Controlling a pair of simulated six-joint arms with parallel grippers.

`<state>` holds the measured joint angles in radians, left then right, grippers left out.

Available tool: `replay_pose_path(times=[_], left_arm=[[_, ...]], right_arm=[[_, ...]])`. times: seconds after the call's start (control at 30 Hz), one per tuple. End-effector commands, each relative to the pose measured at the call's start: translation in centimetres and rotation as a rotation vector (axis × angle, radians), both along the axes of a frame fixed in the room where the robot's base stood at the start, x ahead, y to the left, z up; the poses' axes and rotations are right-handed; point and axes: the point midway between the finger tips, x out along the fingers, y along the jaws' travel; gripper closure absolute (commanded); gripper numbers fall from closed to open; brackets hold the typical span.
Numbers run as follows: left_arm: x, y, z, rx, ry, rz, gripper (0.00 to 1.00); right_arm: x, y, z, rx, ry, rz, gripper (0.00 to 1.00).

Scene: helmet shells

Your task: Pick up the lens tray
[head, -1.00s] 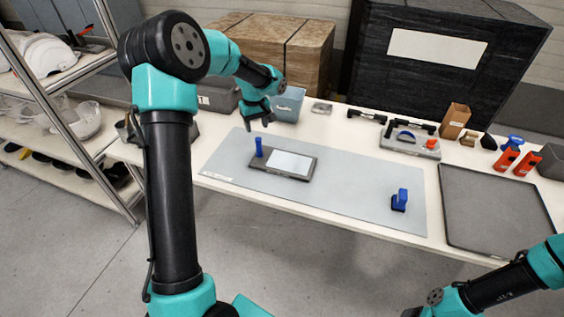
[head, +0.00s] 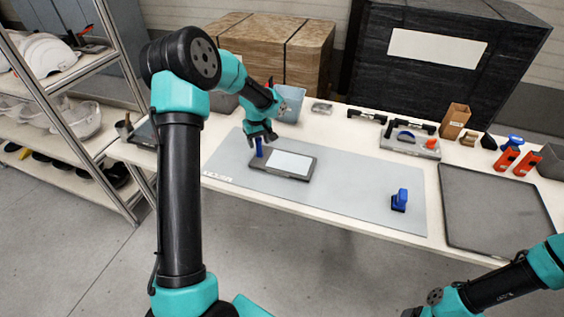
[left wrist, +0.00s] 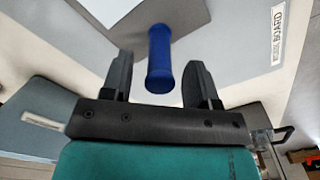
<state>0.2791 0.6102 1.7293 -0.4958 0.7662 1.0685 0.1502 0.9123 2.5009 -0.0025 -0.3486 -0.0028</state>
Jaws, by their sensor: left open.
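The lens tray appears to be the flat dark tray (head: 263,165) with a white panel, lying on the grey mat in the head view. A blue upright post (head: 259,149) stands at its left end. My left gripper (head: 262,137) is open and just above the post's top in the head view. In the left wrist view, the blue post (left wrist: 159,60) shows between the two spread fingers, with a gap on each side. Whether the fingers reach down around the post is hard to tell. My right arm shows at the lower right, its gripper out of view.
The grey mat (head: 350,188) is mostly clear. A blue-handled stamp-like item (head: 399,201) stands on its right part. A blue-grey bin (head: 289,103) stands behind my left gripper. A large dark tray (head: 495,211) lies at the right. Several tools line the table's back.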

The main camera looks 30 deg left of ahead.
Motion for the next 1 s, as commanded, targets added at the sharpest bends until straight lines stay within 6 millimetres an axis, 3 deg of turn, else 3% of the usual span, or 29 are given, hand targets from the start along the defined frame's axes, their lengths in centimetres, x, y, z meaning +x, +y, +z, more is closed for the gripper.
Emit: replay_pose_path(times=[0.2,0.7,1.0], left_arm=[[0.0,0.0,-2.2,0.0,0.0,0.001,0.46],[0.0,0.0,-2.3,-0.001,-0.001,0.001,0.46],[0.0,0.0,-2.3,-0.001,-0.001,0.001,0.75]], right_arm=[[0.0,0.0,0.0,0.0,0.0,0.0,0.28],[0.0,0.0,0.0,0.0,0.0,0.0,0.28],[0.0,0.0,0.0,0.0,0.0,0.0,0.28]])
